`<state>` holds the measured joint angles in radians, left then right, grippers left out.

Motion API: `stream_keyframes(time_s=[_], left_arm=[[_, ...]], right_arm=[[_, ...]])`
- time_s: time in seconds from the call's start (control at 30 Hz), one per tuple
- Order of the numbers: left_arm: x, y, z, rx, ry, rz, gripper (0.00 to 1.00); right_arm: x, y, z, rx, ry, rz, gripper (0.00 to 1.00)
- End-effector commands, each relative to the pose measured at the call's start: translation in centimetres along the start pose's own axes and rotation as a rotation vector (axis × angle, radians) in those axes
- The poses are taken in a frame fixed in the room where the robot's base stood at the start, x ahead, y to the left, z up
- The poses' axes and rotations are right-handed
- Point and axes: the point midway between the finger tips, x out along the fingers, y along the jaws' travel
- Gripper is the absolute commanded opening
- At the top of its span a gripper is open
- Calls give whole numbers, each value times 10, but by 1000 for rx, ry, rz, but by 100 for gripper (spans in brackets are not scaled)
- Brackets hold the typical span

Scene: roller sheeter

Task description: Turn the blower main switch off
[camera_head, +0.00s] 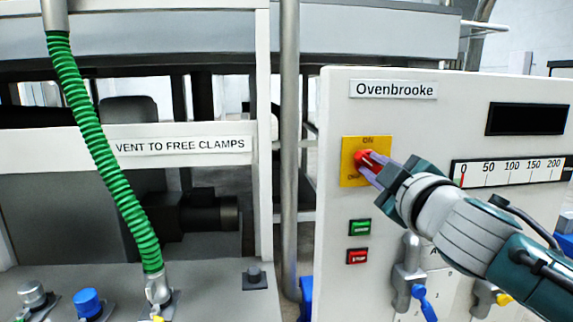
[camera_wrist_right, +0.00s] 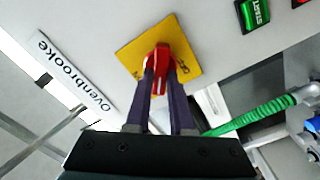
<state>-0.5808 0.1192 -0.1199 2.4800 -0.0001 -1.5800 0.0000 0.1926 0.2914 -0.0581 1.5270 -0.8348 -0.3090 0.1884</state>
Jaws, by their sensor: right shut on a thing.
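The main switch is a red rotary handle (camera_head: 364,158) on a yellow plate (camera_head: 349,175) marked ON at its top, on the white Ovenbrooke panel (camera_head: 456,128). My right gripper (camera_head: 371,167) is shut on the red handle, with a finger on each side of it. In the right wrist view the red handle (camera_wrist_right: 161,62) sits between the two purple fingers (camera_wrist_right: 160,85) in front of the yellow plate (camera_wrist_right: 190,60). The gripper hides part of the plate's lettering. My left gripper is not in view.
Green (camera_head: 360,227) and red (camera_head: 357,256) push buttons sit below the switch. A grey valve with a blue lever (camera_head: 424,301) is lower on the panel. A vertical pipe (camera_head: 290,150) stands left of the panel, and a green hose (camera_head: 100,140) hangs further left.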

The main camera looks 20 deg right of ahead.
Motion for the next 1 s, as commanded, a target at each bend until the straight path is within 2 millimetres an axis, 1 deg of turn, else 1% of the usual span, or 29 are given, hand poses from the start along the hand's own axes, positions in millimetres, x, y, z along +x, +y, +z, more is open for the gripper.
stream_keyframes(time_s=[0.3, 0.5, 0.7, 1.0], left_arm=[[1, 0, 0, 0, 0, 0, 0], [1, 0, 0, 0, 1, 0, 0], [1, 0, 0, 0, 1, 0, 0], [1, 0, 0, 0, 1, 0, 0]], right_arm=[[0, -2, 0, -298, 2, 1, 0], [0, -2, 0, -454, 1, 1, 0], [0, -3, 1, -569, 1, 1, 0], [0, -4, 1, -650, 0, 1, 0]])
